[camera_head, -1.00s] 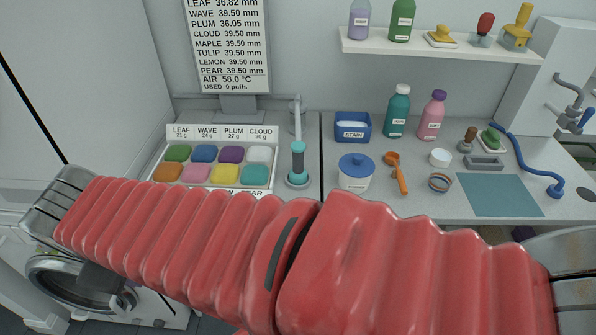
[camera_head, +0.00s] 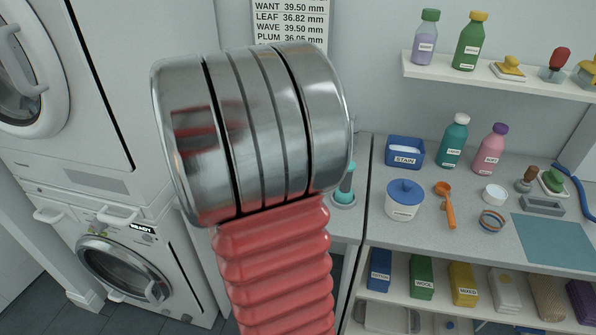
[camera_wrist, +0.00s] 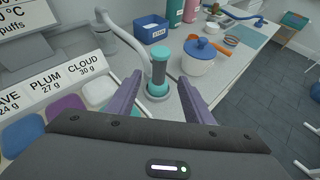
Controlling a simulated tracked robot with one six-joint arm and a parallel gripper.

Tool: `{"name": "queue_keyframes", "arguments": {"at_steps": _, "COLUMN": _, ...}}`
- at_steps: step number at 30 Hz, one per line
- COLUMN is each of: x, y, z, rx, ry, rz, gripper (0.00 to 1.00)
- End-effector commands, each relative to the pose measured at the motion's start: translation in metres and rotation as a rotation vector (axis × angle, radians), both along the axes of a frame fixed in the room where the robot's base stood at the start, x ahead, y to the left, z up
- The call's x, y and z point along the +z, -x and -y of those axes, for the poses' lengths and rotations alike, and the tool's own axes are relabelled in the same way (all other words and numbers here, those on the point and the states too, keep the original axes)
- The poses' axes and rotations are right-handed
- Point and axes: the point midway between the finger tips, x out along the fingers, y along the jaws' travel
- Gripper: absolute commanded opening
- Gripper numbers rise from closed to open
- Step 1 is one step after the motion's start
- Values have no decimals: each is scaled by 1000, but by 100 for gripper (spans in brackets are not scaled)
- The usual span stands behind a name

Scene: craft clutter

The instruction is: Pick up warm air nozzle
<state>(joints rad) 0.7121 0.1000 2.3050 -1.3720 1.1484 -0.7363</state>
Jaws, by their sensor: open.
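The two purple fingers are apart, one on each side, and nothing is held. I cannot tell whether either finger touches it.
A white pot with a blue lid (camera_wrist: 201,55) stands close to the right finger. A blue stain box (camera_wrist: 151,29) is behind the nozzle. Labelled colour pads (camera_wrist: 64,111) lie to the left. In the head view, bottles (camera_head: 453,140) and an orange scoop (camera_head: 446,206) are further right.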

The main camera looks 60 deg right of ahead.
Motion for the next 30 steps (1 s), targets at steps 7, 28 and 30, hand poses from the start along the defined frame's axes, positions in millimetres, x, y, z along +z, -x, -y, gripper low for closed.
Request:
{"name": "queue_keyframes", "arguments": {"at_steps": 7, "x": -2, "y": 8, "z": 18, "rx": 24, "ry": 2, "rz": -89, "gripper": 47}}
{"name": "queue_keyframes", "arguments": {"at_steps": 28, "x": -20, "y": 31, "z": 53, "rx": 19, "ry": -1, "rz": -87, "gripper": 47}}
{"name": "queue_keyframes", "arguments": {"at_steps": 30, "x": -23, "y": 36, "z": 60, "rx": 19, "ry": -1, "rz": -87, "gripper": 47}}
